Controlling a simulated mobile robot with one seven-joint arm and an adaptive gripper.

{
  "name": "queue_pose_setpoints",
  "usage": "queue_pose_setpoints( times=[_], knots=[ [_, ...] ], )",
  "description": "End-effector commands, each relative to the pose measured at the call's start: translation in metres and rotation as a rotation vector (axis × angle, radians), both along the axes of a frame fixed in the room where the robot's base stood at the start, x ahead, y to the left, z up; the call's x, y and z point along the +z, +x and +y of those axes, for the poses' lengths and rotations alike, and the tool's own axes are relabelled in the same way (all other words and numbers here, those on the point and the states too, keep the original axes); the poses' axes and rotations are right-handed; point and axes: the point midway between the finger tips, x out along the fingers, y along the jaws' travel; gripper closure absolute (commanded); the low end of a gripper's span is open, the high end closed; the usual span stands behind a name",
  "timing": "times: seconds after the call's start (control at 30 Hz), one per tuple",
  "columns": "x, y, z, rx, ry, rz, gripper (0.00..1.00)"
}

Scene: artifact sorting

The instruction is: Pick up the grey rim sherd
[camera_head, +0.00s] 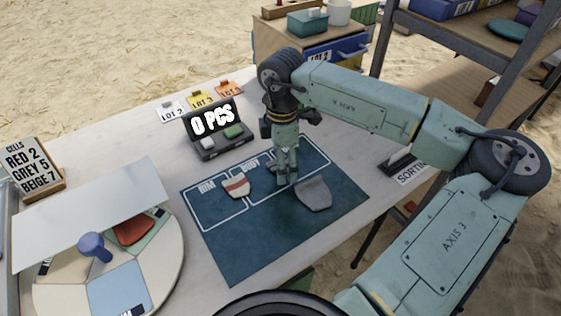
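A grey sherd (314,194) lies flat on the dark blue-green mat (240,250), right of and in front of the outlined cells. I cannot tell from its shape whether it is a rim piece. A beige sherd with a red band (237,186) lies across the cells marked RIM and BODY. Another dark sherd (272,166) shows only partly behind my gripper. My gripper (287,182) points down over the mat, just left of the grey sherd. Its fingers look close together, but I cannot see the gap between them or any contact.
A counter box (213,130) reading 0 PCS stands behind the mat, near several lot tags (201,98). The mat's front is clear.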

Motion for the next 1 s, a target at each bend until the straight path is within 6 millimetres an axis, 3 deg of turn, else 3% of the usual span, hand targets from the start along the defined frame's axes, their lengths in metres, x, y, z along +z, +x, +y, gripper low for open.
queue_pose_setpoints(
  times=[0.2, 1.0],
  knots=[
    [-0.0011, 0.0001, 0.0002, 0.000, 0.000, -0.001, 0.22],
    [-0.0010, 0.0000, 0.0002, 0.000, 0.000, 0.000, 0.75]
  ],
)
